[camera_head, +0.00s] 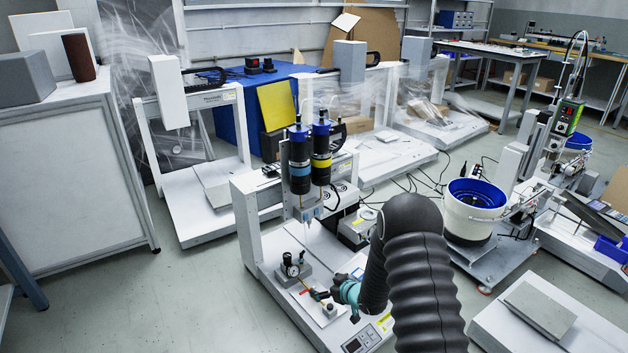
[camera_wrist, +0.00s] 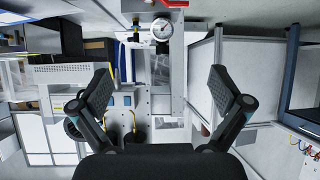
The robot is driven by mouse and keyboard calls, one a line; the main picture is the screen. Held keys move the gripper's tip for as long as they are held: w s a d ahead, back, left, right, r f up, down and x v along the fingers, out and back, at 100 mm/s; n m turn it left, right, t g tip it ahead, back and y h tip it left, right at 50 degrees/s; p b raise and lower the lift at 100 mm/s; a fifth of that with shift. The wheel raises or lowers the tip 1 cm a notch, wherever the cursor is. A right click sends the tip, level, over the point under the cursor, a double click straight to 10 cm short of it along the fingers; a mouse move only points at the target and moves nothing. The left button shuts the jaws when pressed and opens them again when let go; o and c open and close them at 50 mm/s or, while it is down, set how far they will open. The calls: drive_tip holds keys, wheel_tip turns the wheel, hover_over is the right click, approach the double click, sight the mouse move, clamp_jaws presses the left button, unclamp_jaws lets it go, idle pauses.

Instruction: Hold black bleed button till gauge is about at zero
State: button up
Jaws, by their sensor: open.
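A small round pressure gauge (camera_head: 292,270) with a white dial stands on a grey block on the white base of the gantry machine. It also shows at the top of the wrist view (camera_wrist: 162,29), where its needle is too small to read surely. Dark fittings (camera_wrist: 136,30) sit beside it; I cannot tell which part is the black bleed button. My gripper (camera_head: 322,296) is low over the base, to the right of the gauge and apart from it. In the wrist view my gripper (camera_wrist: 160,85) is open and empty, its fingers wide apart, with the gauge beyond them.
The gantry machine carries two black cylinders (camera_head: 309,165) with blue caps above the gauge area. A red part (camera_wrist: 173,3) lies close to the gauge. A white bucket (camera_head: 474,225) with a blue rim stands right of my arm. Floor (camera_head: 160,290) is clear at left.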

drive_tip(key=s+d+f+m+g+h, duration=0.2)
drive_tip(key=s+d+f+g+h, duration=0.1)
drive_tip(key=s+d+f+h, duration=0.3)
drive_tip(key=s+d+r+m+g+h, duration=0.1)
drive_tip(key=s+d+r+g, duration=0.2)
drive_tip(key=s+d+r, duration=0.25)
drive_tip(key=s+d+r+m, duration=0.1)
drive_tip(key=s+r, duration=0.9)
drive_tip(key=r, duration=0.3)
drive_tip(key=s+d+r+m+t, duration=0.1)
drive_tip(key=s+r+m, duration=0.1)
drive_tip(key=s+r, duration=0.8)
drive_tip(key=s+d+r+m+t, duration=0.1)
drive_tip(key=s+r+m, duration=0.1)
drive_tip(key=s+r, duration=0.8)
wheel_tip(320, 180, up, 7)
drive_tip(key=shift+r+p, duration=0.1)
drive_tip(key=shift+p, duration=0.25)
